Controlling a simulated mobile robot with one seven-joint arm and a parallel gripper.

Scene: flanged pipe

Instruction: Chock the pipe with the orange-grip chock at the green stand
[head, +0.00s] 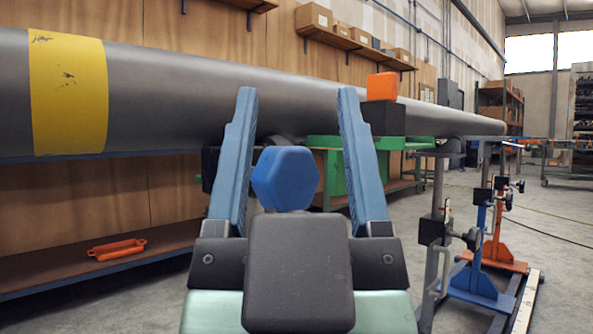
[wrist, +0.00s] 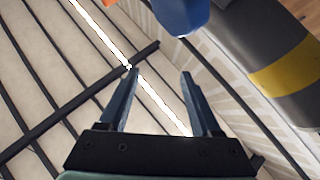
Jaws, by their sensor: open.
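The grey pipe (head: 190,95) runs across the head view, with a yellow band at left; it also shows in the wrist view (wrist: 245,40). The orange-grip chock, an orange block (head: 382,86) on a black body, appears beside the pipe, just above a green structure (head: 338,180) that may be the green stand. What it rests on is unclear. My gripper (head: 299,100) is open, fingers pointing away, left of and nearer than that chock. A blue hexagonal piece (head: 285,178) shows between the fingers in the head view. In the wrist view this seems to be the blue piece (wrist: 182,15) beyond the fingertips.
Blue (head: 480,245) and orange (head: 500,225) stands are at right, beside a grey post with a black clamp (head: 434,230). Boxes stand on a wall shelf. Open floor shows at right.

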